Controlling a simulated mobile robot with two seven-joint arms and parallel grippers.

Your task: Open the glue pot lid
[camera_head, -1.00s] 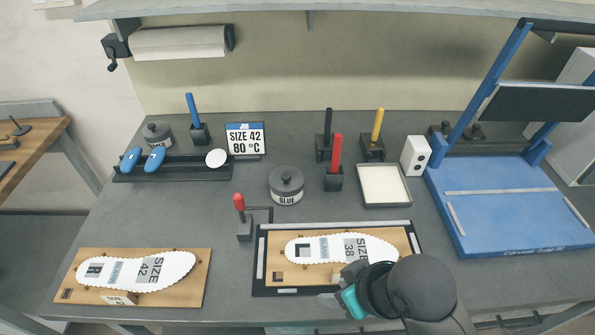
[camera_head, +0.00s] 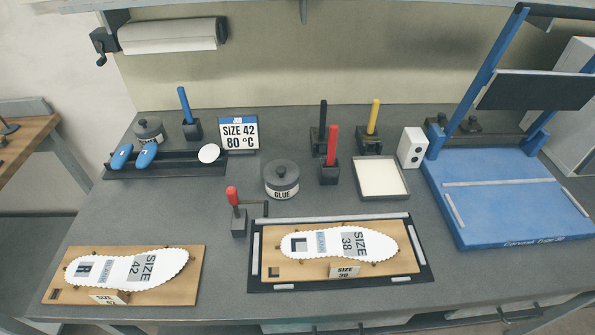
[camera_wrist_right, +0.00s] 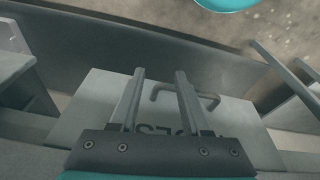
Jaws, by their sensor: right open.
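The glue pot (camera_head: 282,190) stands in the middle of the table in the head view, a grey round pot with a "GLUE" label. Its dark lid (camera_head: 282,173) with a small knob sits on top, closed. My right gripper (camera_wrist_right: 160,78) shows only in the right wrist view, its two fingers apart with nothing held between them. Behind the fingers is a light panel (camera_wrist_right: 80,115) with dark lettering and a grey bar handle (camera_wrist_right: 188,92). The right gripper is away from the glue pot. My left gripper is in neither view.
A red-handled clamp (camera_head: 234,205) stands left of the pot, and a red stick in a black holder (camera_head: 329,170) to its right. The size 38 board (camera_head: 340,280) lies in front, the size 42 board (camera_head: 185,290) front left. A white tray (camera_head: 405,193) is right.

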